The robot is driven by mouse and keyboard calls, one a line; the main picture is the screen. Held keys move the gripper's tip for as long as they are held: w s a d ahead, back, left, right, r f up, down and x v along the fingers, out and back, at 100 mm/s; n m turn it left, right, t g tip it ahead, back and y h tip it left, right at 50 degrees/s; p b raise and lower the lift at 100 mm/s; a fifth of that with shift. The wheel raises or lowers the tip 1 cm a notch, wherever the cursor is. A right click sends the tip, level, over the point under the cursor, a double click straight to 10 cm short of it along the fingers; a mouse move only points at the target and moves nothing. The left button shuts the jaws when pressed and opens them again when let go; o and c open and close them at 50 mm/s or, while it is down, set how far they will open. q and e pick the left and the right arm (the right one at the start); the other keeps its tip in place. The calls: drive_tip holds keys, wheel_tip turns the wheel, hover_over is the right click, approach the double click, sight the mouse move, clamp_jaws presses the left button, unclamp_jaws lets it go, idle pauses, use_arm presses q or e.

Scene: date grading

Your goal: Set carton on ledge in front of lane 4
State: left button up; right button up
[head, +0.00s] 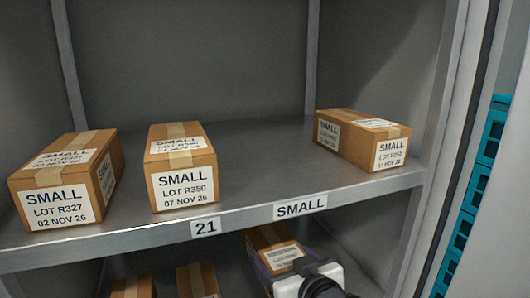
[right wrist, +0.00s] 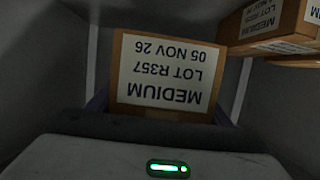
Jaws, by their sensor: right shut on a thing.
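My right gripper (head: 282,262) is at the lower middle of the head view, just below the front edge of the upper shelf. It is shut on a brown carton (head: 264,237), partly hidden by the shelf edge and by the gripper. In the right wrist view the held carton (right wrist: 150,109) shows a white label, upside down, reading MEDIUM, LOT R357, 05 NOV 26. Dark purplish fingers sit at both its sides. I cannot make out lane 4 or its ledge. My left gripper is not in view.
The upper shelf (head: 250,200), marked 21 and SMALL, bears three SMALL cartons: left (head: 70,180), middle (head: 180,165) and right (head: 362,138). Bare shelf lies between the middle and right ones. More cartons (head: 198,280) stand below. Another MEDIUM carton (right wrist: 265,25) is at upper right in the wrist view.

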drive_tip(key=shift+n+y, duration=0.4)
drive_tip(key=shift+y, duration=0.1)
drive_tip(key=s+d+f, duration=0.2)
drive_tip(key=d, duration=0.1)
drive_tip(key=d+f, duration=0.1)
drive_tip(key=d, duration=0.1)
drive_tip(key=shift+s+d+f, duration=0.1)
drive_tip(key=shift+s+f, duration=0.05)
drive_tip(key=shift+s, duration=0.25)
drive_tip(key=s+d+r+n+g+y, duration=0.2)
drive_tip(key=s+d, duration=0.4)
drive_tip(key=s, duration=0.3)
drive_tip(key=s+d+r+n+g+y, duration=0.3)
drive_tip(key=s+d, duration=0.3)
drive_tip(key=s, duration=0.3)
drive_tip(key=shift+r+n+y, duration=0.25)
drive_tip(key=shift+n+y, duration=0.05)
drive_tip(key=shift+n, duration=0.1)
